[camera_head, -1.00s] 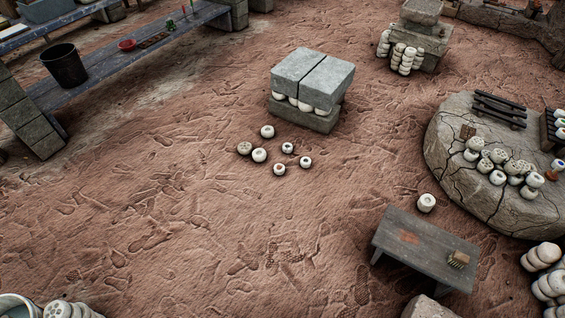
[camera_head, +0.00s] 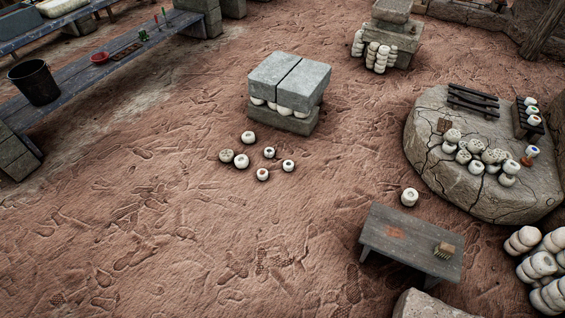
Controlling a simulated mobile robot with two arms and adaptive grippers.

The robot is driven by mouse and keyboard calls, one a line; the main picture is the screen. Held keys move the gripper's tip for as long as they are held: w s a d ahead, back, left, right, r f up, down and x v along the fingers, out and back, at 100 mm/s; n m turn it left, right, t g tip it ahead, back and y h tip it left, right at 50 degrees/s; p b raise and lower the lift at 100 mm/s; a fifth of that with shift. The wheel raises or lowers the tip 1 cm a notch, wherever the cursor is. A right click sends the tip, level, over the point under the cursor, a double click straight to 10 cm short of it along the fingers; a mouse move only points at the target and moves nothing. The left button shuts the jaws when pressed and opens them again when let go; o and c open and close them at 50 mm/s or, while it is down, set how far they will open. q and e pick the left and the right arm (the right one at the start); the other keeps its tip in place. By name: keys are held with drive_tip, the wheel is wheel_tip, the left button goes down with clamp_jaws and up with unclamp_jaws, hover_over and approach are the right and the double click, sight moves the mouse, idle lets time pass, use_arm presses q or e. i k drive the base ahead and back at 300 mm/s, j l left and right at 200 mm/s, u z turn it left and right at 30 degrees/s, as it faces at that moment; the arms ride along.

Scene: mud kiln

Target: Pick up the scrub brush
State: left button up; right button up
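The scrub brush (camera_head: 444,251) is a small brown block with pale bristles. It lies on the right end of a low grey wooden bench (camera_head: 385,245) at the lower right of the head view. A reddish-brown stain marks the bench top to its left. Neither of my grippers shows in the head view, so their state is hidden.
A white pot (camera_head: 409,197) stands behind the bench, near a round cracked stone slab (camera_head: 440,180) bearing several pots. Stacked pots (camera_head: 540,265) and a rock (camera_head: 428,305) flank the bench. Footprinted ground left of the bench is open.

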sight(444, 249)
drive_tip(key=z, duration=1.75)
drive_tip(key=k+l, duration=0.15)
drive_tip(key=k, duration=0.3)
